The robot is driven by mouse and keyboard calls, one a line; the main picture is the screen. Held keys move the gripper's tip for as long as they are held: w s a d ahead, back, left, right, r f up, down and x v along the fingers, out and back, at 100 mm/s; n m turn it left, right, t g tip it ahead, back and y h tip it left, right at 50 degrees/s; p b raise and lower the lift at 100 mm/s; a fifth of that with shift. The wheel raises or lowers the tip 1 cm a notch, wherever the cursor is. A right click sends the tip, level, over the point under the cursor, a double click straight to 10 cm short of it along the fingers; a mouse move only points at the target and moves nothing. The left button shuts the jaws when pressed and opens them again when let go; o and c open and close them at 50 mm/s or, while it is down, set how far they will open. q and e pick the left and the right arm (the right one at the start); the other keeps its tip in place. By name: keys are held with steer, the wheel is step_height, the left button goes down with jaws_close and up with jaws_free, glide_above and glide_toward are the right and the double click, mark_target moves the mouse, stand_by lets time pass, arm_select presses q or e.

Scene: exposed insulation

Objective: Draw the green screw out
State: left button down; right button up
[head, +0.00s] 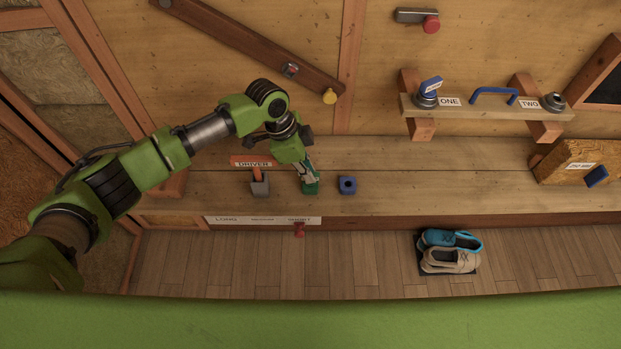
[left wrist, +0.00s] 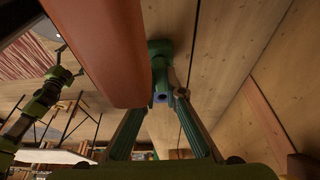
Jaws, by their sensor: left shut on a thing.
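My left gripper (head: 309,177) reaches down to the bench and is shut on the green screw (left wrist: 161,84). In the left wrist view the two fingers close in on this green piece from both sides. In the head view a green part (head: 311,188) shows right below the fingertips, at bench level. I cannot tell where the screw ends and any green base begins, nor whether it is still seated. My right gripper is not in the head view; a distant green arm in the left wrist view ends in a small, unclear tip (left wrist: 62,74).
The orange driver (head: 252,161) stands in a grey holder (head: 260,187) just left of my gripper; its handle looms close in the left wrist view (left wrist: 105,50). A blue block (head: 347,185) with a hole sits to the right. The bench farther right is clear up to a wooden box (head: 570,160).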

arm_select(q)
steer(key=shift+r+p, duration=1.4)
steer(key=shift+r, duration=0.05)
